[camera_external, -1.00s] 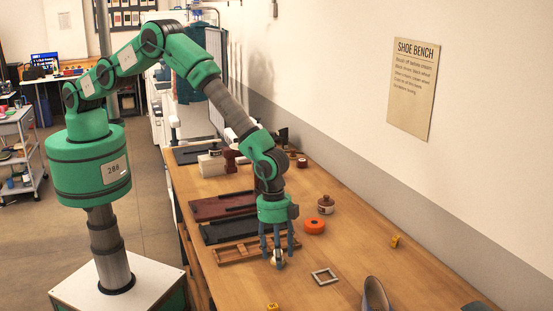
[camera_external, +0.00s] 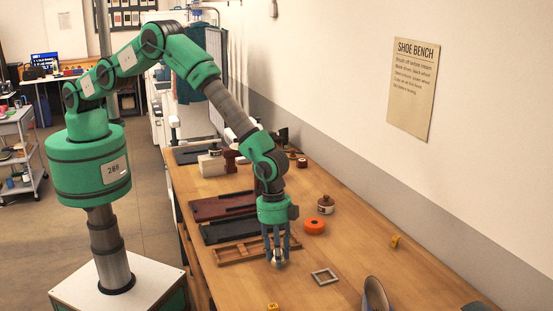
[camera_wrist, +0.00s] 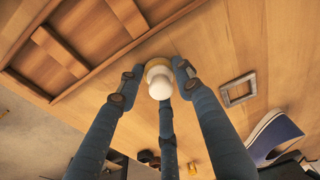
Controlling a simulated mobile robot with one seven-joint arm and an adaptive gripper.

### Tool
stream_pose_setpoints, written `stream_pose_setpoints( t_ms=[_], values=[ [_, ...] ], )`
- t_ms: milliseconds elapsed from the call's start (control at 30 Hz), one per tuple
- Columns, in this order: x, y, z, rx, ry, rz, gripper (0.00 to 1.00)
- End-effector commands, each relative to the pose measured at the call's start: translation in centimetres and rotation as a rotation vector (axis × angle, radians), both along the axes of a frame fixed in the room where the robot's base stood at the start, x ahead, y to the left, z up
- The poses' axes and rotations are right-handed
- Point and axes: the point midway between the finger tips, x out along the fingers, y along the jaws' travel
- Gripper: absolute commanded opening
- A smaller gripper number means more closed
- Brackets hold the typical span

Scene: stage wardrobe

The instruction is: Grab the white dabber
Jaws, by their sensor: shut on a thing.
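The white dabber (camera_wrist: 160,88) has a round white knob on a tan, wider base and sits among my fingers in the wrist view. In the external view only a small pale part of the dabber (camera_external: 279,262) shows below the fingertips. My gripper (camera_external: 277,259) has three blue fingers and points down over the bench. The gripper (camera_wrist: 161,84) is closed around the dabber, with fingertips on its sides. The dabber is at or very near the bench top; I cannot tell whether it touches.
A wooden divided tray (camera_external: 238,252) lies just left of my gripper. A grey square frame (camera_external: 324,276) and a shoe (camera_external: 375,294) lie to the right. An orange ring (camera_external: 314,226) and a brown-topped jar (camera_external: 326,205) stand behind. Bare bench lies around the frame.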

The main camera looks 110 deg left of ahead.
Motion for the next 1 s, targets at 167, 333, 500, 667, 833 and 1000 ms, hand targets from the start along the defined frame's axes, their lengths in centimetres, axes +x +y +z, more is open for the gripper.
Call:
stream_pose_setpoints(
  t_ms=[167, 333, 500, 667, 833, 1000],
  values=[
    [0.0, 0.0, 0.0, 0.000, 0.000, 0.000, 0.18],
    [0.0, 0.0, 0.2, -0.001, -0.001, 0.000, 0.18],
    [0.1, 0.0, 0.9, 0.000, -0.001, 0.000, 0.18],
    [0.1, 0.0, 2.1, 0.000, -0.002, 0.000, 0.18],
    [-0.5, 0.1, 3.6, 0.000, 0.002, 0.000, 0.18],
    [-2.7, 0.4, 3.9, 0.000, 0.001, 0.001, 0.17]
  ],
)
